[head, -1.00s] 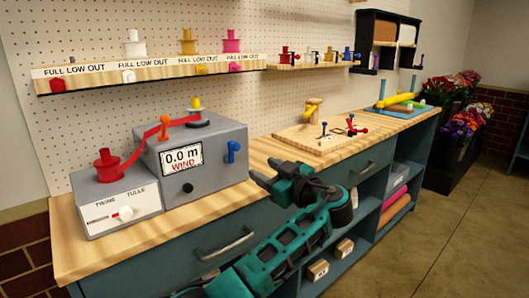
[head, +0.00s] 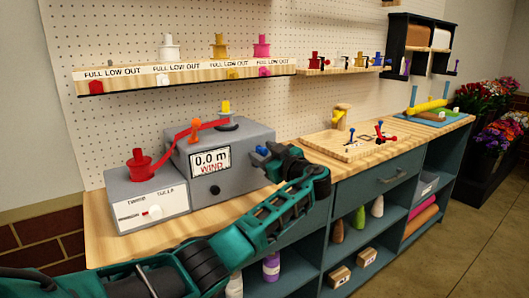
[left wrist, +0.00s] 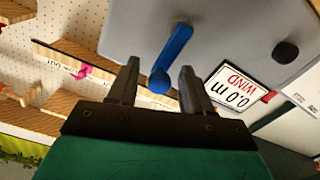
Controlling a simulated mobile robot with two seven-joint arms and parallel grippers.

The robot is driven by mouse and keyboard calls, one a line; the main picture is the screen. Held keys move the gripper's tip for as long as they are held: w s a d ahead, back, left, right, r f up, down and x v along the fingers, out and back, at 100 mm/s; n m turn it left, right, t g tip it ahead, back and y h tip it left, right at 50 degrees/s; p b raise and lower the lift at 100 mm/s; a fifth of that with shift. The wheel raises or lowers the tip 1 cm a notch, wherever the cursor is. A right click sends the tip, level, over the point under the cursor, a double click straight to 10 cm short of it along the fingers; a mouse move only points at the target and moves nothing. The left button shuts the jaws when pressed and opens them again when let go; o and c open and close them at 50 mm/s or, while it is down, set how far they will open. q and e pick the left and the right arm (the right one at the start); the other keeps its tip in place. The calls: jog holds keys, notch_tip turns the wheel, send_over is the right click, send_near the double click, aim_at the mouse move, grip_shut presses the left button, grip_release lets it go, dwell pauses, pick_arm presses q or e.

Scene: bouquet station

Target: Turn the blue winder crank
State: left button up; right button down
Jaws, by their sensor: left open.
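The blue winder crank (left wrist: 172,58) sits on the side of the grey winder box (head: 240,168). In the left wrist view it hangs between the two open fingers of my left gripper (left wrist: 158,88), with a gap on each side. In the head view only a bit of the blue crank (head: 263,151) shows, and my left gripper (head: 272,158) covers the rest. The winder's display reads 0.0 m WIND (head: 210,161). My right gripper is not in view.
A smaller grey box with a red spool (head: 139,164) stands left of the winder, and a red ribbon runs between them. A wooden board with small tools (head: 350,145) lies to the right on the bench. A shelf of spools (head: 180,75) hangs above.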

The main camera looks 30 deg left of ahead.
pick_arm(q)
jog(key=shift+a, duration=0.1)
jog(key=shift+c, duration=0.5)
grip_shut()
jog(key=shift+w+b, duration=0.15)
jog(key=shift+b, duration=0.15)
